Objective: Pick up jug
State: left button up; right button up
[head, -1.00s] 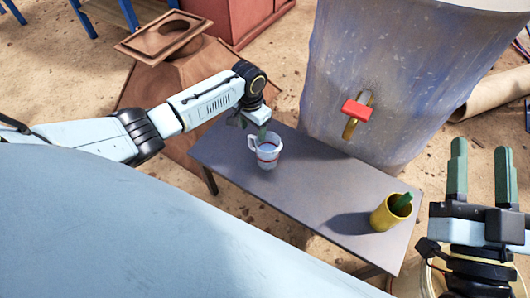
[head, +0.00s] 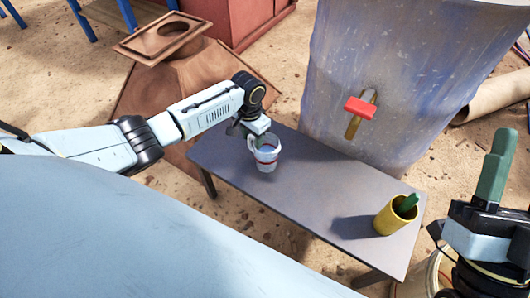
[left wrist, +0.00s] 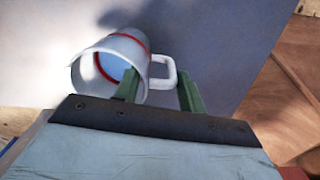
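The jug (head: 265,156) is a white cup with a red band and a handle, standing upright on the bench. It also shows in the left wrist view (left wrist: 112,60), bluish inside. My left gripper (head: 249,135) is at the jug's handle side. In the left wrist view, the two green fingers of my left gripper (left wrist: 158,90) are apart, one over the jug's rim and one beyond the handle. The handle (left wrist: 165,75) lies between them; contact cannot be made out. My right gripper (head: 495,165) is off to the right, empty, seen edge-on with its fingers overlapping.
The grey bench (head: 310,200) bears a yellow cup (head: 391,218) with a green object in it at its right end. A large blue-grey container (head: 385,70) with a red-handled tap (head: 360,107) stands behind. A brown hopper-like form (head: 165,85) is at the left.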

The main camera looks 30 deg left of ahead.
pick_arm(q)
grip_shut()
jog(key=shift+r, duration=0.1)
